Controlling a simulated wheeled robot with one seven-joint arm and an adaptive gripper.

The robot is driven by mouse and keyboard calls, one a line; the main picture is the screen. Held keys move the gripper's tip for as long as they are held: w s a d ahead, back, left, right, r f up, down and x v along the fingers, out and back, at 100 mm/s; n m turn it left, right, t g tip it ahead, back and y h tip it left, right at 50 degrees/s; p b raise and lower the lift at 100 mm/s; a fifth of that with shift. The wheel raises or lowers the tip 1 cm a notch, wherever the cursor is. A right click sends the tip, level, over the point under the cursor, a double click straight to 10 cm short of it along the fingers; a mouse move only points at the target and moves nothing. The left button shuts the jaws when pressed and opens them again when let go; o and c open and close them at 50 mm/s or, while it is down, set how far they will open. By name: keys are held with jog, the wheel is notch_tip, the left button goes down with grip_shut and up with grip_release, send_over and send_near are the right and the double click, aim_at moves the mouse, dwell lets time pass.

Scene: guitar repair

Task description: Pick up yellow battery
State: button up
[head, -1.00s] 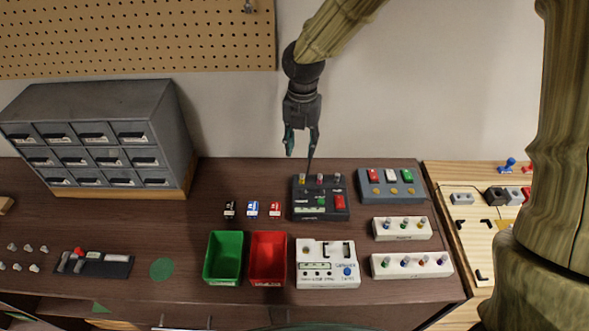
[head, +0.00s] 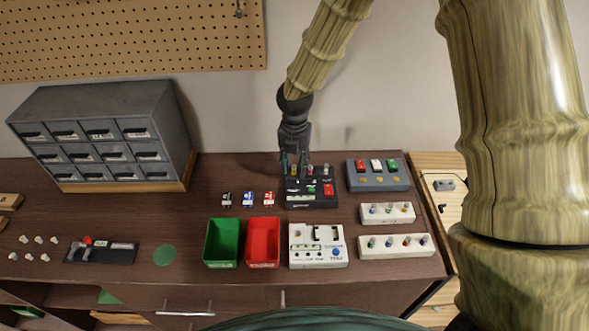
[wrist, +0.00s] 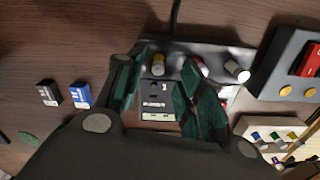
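The yellow battery (head: 294,171) is a small upright cylinder at the back left of the black device (head: 312,203) on the bench. It also shows in the wrist view (wrist: 158,62), with a pale end toward the camera. My gripper (head: 292,163) is right above the device's back left corner. Its green-padded fingers are open, one to each side of the yellow battery in the wrist view, with visible gaps. Whether the fingertips reach down to the battery's height I cannot tell.
A red-banded battery (wrist: 200,67) and a whitish one (wrist: 237,72) stand to the right of the yellow one, the former close to my right finger. A grey switch box (head: 378,178) is right of the device. Green (head: 207,252) and red (head: 249,252) bins stand in front.

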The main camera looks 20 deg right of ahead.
jog(key=shift+f, duration=0.35)
jog(key=shift+w+f, duration=0.5)
jog(key=shift+w, duration=0.05)
jog(key=shift+s+r, duration=0.2)
jog(key=shift+c, duration=0.9)
jog(key=shift+s+r, duration=0.1)
jog(key=c, duration=0.4)
grip_shut()
